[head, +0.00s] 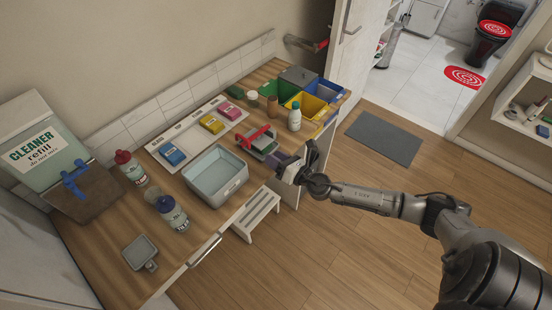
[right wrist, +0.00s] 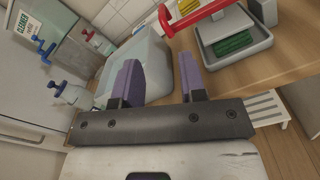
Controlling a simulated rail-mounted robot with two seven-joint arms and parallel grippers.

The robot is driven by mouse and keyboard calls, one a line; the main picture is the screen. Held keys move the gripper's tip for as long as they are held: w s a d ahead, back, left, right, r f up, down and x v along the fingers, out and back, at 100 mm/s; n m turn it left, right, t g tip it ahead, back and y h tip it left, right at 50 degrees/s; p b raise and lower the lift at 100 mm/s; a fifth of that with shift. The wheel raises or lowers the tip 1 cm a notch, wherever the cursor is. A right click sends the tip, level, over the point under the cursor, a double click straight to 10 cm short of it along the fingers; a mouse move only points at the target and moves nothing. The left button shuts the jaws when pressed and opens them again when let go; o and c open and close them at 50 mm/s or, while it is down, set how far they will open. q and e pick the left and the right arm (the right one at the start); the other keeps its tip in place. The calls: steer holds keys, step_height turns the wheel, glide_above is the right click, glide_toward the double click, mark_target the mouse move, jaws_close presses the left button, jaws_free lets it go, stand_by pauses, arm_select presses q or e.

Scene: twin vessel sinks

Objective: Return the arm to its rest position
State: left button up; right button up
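My right gripper (head: 291,168) is at the front edge of the wooden counter (head: 110,262), beside the grey device with a red handle (head: 262,145). In the right wrist view its two purple fingers (right wrist: 160,78) are apart with nothing between them, so it is open and empty. My right arm reaches in from the lower right of the head view. My left gripper is in neither view.
A pale basin (head: 215,176) stands left of the device. Spray and squeeze bottles, a cleaner refill tank (head: 45,150), coloured sponges and coloured bins (head: 318,90) crowd the counter. A white step stool (head: 256,213) stands below its front. The wooden floor is mostly clear.

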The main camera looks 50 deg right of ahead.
stand_by(0.4)
steer(key=s+d+r+m+g+h, duration=0.25)
steer(key=d+m+h, duration=0.5)
steer(key=m, duration=0.75)
steer(key=s+a+f+m+g+y, duration=0.25)
steer(key=s+a+m+g, duration=0.2)
steer(key=s+a, duration=0.45)
steer(key=s+a+f+m+g+y, duration=0.25)
steer(key=s+a+f+m, duration=0.2)
steer(key=s+a, duration=0.4)
steer(key=s+a+f+m+g+y, duration=0.25)
steer(key=s+a+m+g, duration=0.25)
steer(key=s+a, duration=0.4)
step_height(320, 180, up, 29)
steer(key=d+p, duration=0.1)
steer(key=p, duration=2.8)
steer(key=shift+s+d+h+p, duration=0.15)
steer(key=shift+s+h+p, duration=0.15)
steer(key=shift+h+p, duration=0.1)
